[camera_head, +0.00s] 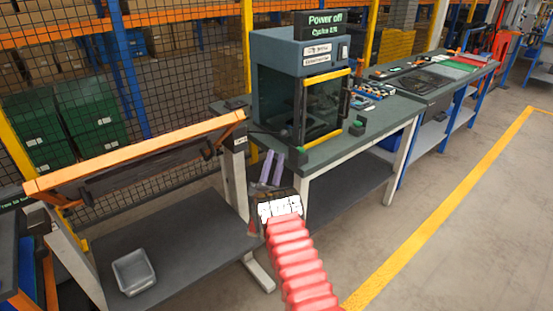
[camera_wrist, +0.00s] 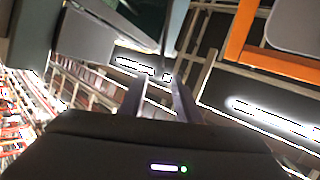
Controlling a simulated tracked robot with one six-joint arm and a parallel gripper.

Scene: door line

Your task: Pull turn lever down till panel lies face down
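My gripper (camera_head: 272,162) is in the middle of the head view, in front of the gap between the left stand and the grey workbench. Its two fingers are apart with nothing held between them; they also show in the wrist view (camera_wrist: 157,98). A long orange bar (camera_head: 135,153) runs along the top of the left stand, with a thin dark edge beneath it that may be the panel seen nearly edge-on. A dark knob or clamp (camera_head: 207,150) sits near its right end, left of and apart from my gripper. I cannot single out the turn lever with certainty.
A grey bin (camera_head: 133,271) stands on the left stand's lower shelf. A cabinet (camera_head: 299,85) with a yellow-handled door and a "Power off" sign stands on the workbench (camera_head: 377,122). Mesh fencing (camera_head: 170,75) is behind. Floor at the right (camera_head: 490,215) is clear.

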